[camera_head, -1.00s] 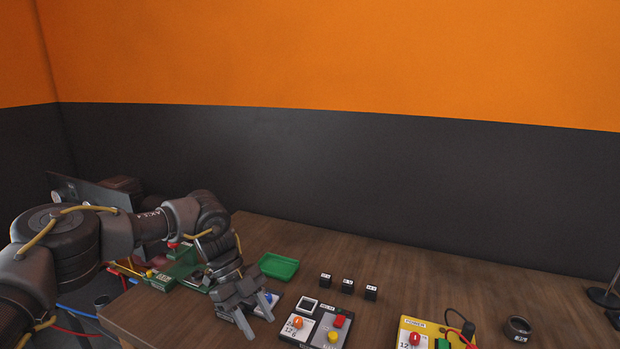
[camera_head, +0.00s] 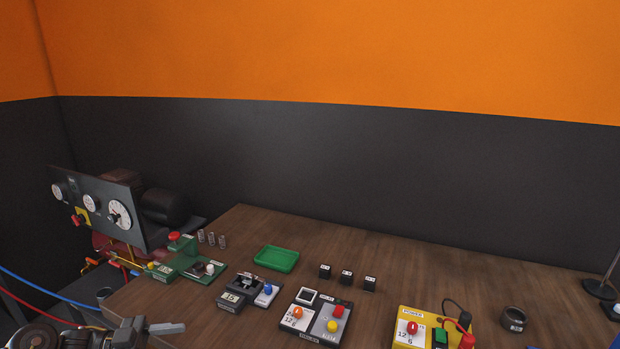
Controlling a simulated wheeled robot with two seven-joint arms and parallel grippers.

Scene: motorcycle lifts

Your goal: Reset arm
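My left gripper (camera_head: 150,335) shows at the bottom left edge of the view, low in front of the table's near left corner. It is cut off by the frame, and I cannot tell how far its fingers are apart. No object shows in the visible part of it. My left arm (camera_head: 45,336) is folded low in the same corner. My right gripper is not in view.
The wooden table (camera_head: 390,255) holds a green device (camera_head: 185,262), a dark device with a blue knob (camera_head: 240,290), a green tray (camera_head: 277,258), a button panel (camera_head: 318,318), small black blocks (camera_head: 347,276), a yellow power box (camera_head: 425,330) and a dark ring (camera_head: 513,319). A gauge panel (camera_head: 100,205) stands left.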

